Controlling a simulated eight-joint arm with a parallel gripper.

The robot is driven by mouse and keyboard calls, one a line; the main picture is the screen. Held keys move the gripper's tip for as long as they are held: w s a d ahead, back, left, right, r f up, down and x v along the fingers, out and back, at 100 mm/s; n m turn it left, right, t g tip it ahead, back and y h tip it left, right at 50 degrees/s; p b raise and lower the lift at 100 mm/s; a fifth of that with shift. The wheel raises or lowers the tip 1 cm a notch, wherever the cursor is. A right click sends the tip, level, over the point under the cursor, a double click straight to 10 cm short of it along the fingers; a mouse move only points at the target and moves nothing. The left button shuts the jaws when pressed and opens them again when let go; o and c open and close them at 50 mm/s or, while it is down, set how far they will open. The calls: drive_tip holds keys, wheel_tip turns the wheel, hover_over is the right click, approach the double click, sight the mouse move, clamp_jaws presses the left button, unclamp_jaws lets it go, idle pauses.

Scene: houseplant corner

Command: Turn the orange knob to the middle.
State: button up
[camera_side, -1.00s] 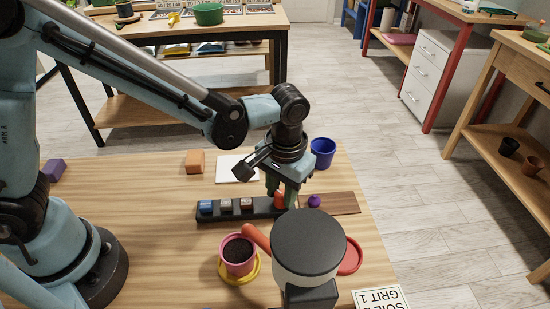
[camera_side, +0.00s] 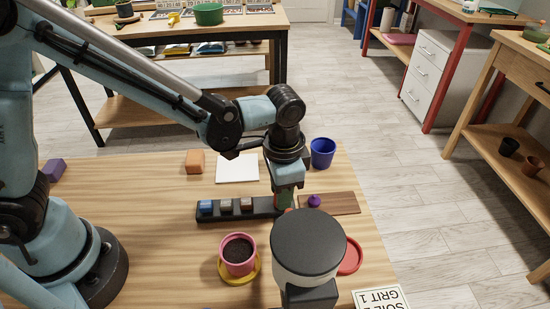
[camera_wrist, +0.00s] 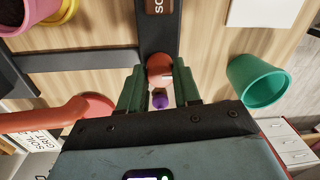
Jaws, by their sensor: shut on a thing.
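The orange knob (camera_wrist: 160,68) is between the two green fingers of my gripper (camera_wrist: 158,88) in the wrist view. The fingers are shut on it from both sides. It sits at the end of the black bar (camera_wrist: 157,34). In the side view my gripper (camera_side: 284,199) points down at the right end of the same bar (camera_side: 261,209), and the knob is mostly hidden by the fingers. The knob's pointing direction cannot be told clearly.
Blue and brown blocks (camera_side: 225,207) sit on the bar. A purple knob-like piece (camera_side: 314,201) is close at right on a brown board (camera_side: 343,203). A blue pot (camera_side: 322,152) stands behind; a pink pot (camera_side: 238,268) and grey cylinder (camera_side: 307,245) are in front.

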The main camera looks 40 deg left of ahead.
idle(0.4)
drive_tip(key=o, duration=1.1)
drive_tip(key=shift+c, duration=0.2)
wheel_tip(320, 180, up, 12)
drive_tip(key=shift+s+d, duration=0.2)
drive_tip(key=shift+d, duration=0.05)
drive_tip(key=shift+a, duration=0.1)
drive_tip(key=s+a+n+t, duration=0.2)
drive_tip(key=a+n+t, duration=0.1)
drive_tip(key=a, duration=0.5)
drive_tip(key=s+a+f+n+t, duration=0.1)
drive_tip(key=s+a+n+t, duration=0.2)
drive_tip(key=a, duration=0.6)
drive_tip(key=shift+a+n+t, duration=0.15)
drive_tip(key=shift+n+t, duration=0.15)
drive_tip(key=shift+n, duration=0.2)
